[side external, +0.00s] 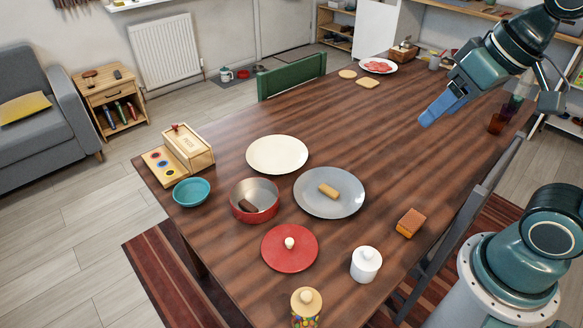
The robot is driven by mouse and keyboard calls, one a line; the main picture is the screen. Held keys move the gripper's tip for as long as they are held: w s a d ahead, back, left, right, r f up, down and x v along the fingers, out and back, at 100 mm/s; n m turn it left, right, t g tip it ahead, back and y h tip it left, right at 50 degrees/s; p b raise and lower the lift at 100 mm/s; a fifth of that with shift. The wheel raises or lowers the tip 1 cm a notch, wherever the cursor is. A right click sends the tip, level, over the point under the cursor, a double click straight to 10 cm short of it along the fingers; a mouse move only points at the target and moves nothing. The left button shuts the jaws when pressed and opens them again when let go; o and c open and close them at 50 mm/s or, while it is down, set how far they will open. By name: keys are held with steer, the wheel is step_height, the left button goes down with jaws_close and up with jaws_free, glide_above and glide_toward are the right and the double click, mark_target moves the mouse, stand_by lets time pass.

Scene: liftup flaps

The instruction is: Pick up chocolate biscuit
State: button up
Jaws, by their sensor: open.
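A tan finger-shaped piece (328,190) lies on the grey plate (345,208) to the right of the pot. I cannot tell for certain which of the two is the task's biscuit. My gripper (428,122), with blue fingers, is open and empty. It hangs above the table at the upper right, well away from the pot and the plate.
A cream plate (277,164), teal bowl (191,196) and wooden box (188,148) are at left. Dark cups (497,123) stand at right. The table's middle is clear.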

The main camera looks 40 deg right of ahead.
steer(key=w+a+m+g+y, duration=0.1)
steer(key=w+a+m, duration=0.25)
steer(key=w, duration=0.75)
steer(key=m+g+y, duration=0.3)
steer(key=m+g, duration=0.2)
steer(key=m, duration=0.7)
glide_above(249, 205)
steer(key=d, duration=0.2)
steer(key=f, duration=3.1)
steer(key=shift+w+d+f, duration=0.2)
steer(key=shift+f, duration=0.25)
steer(key=shift+a+f, duration=0.1)
steer(key=shift+x, duration=2.45)
steer(key=shift+f, duration=0.1)
